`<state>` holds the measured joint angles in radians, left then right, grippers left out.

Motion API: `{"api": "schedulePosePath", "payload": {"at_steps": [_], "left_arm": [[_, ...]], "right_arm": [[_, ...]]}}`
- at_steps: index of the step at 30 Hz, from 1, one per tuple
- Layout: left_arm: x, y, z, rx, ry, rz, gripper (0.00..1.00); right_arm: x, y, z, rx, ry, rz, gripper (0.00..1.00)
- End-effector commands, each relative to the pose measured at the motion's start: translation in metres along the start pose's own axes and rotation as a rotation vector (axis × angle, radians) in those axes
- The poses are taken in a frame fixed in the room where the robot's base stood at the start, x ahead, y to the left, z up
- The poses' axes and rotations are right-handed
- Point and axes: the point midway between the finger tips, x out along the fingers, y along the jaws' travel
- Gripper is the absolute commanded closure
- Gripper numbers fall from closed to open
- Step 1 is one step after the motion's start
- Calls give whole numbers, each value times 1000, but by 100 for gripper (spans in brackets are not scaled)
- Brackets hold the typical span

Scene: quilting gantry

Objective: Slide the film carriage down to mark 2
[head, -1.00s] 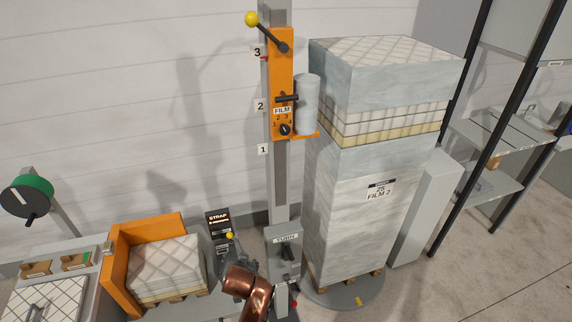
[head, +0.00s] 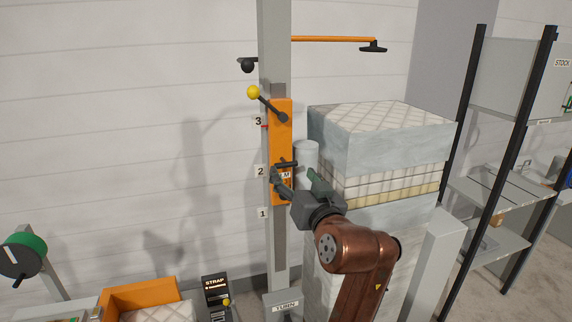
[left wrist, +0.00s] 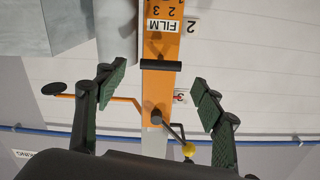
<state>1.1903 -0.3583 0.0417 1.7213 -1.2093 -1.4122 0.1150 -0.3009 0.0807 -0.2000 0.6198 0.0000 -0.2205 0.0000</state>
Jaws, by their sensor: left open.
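The orange film carriage (head: 283,130) sits on the grey upright mast (head: 274,55), with its red pointer (head: 265,126) at about mark 3 (head: 258,121). Mark 2 (head: 260,171) and mark 1 (head: 262,214) are lower on the mast. A yellow-ball lever (head: 253,92) sticks out up-left from the carriage top. My left gripper (head: 298,181) is open in front of the carriage's lower part, hiding much of its dial and label. In the left wrist view, the black handle bar (left wrist: 160,66) shows between the spread fingers, with no visible contact. My right gripper is out of view.
The film roll (head: 306,153) hangs right of the carriage, close to my left gripper. The tall wrapped pallet load (head: 380,150) stands just right. An orange arm (head: 330,39) reaches out above. The shelf rack (head: 490,190) is further right; the wall side is open.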

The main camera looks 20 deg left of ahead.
Motion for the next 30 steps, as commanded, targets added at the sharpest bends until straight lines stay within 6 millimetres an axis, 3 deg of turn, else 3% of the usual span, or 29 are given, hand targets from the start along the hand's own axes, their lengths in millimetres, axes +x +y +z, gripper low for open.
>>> {"api": "schedulePosePath", "payload": {"at_steps": [13,25,30], "left_arm": [[64,-1,0,2,-1,-2,38],[71,-1,2,1,-2,0,39],[71,0,1,0,-2,0,50]], "right_arm": [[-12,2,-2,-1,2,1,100],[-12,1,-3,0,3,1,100],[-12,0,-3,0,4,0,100]]}}
